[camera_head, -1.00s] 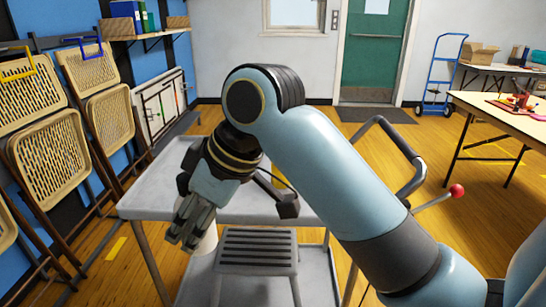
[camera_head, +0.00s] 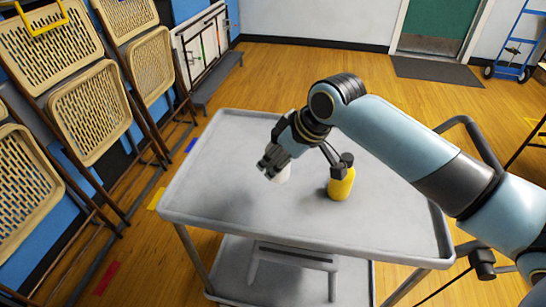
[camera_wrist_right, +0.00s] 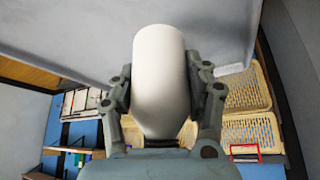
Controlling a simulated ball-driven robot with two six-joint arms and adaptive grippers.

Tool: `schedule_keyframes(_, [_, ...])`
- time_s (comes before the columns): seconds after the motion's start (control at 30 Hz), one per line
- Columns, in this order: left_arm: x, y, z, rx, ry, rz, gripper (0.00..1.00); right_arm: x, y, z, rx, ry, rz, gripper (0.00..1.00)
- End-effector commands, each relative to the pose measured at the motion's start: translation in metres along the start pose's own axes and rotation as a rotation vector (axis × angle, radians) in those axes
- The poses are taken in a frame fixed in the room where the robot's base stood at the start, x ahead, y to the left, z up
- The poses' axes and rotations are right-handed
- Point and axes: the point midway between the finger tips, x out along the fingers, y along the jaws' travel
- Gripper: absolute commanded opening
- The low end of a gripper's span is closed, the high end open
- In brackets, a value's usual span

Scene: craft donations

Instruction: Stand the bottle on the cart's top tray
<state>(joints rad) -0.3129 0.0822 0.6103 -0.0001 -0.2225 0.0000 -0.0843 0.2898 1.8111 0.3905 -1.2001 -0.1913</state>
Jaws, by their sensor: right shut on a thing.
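My right gripper (camera_head: 270,162) is above the left-middle part of the cart's top tray (camera_head: 225,150). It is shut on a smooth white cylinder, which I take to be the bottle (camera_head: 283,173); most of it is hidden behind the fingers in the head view. In the right wrist view the white bottle (camera_wrist_right: 159,80) sits between the two fingers (camera_wrist_right: 160,105), with the grey tray beyond it. I cannot tell whether its base touches the tray. My left gripper is not in view.
A yellow bottle with a dark cap (camera_head: 341,184) stands on the tray, right of the gripper. A step stool (camera_head: 292,256) is below the top tray. Folded chairs (camera_head: 90,110) lean at the left. The tray's left and front parts are clear.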

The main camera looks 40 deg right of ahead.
Motion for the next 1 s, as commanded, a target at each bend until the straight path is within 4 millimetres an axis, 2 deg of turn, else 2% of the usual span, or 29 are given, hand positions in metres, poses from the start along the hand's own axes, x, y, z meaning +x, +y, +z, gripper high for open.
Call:
schedule_keyframes(0.1, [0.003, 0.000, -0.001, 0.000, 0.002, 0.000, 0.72, 0.029, 0.009, -0.016, 0.001, 0.001, 0.000, 0.10])
schedule_keyframes(0.3, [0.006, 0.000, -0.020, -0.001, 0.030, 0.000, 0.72, 0.052, 0.017, -0.029, -0.001, 0.001, 0.000, 0.10])
schedule_keyframes(0.43, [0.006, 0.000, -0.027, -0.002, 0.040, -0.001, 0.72, 0.064, 0.017, -0.024, -0.002, -0.002, -0.001, 0.10])
schedule_keyframes(0.6, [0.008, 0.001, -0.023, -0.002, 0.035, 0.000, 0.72, 0.085, 0.018, -0.011, -0.002, -0.002, 0.000, 0.10])
schedule_keyframes(1.0, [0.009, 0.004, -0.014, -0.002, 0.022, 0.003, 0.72, 0.091, 0.018, -0.008, -0.003, 0.000, 0.001, 0.10])
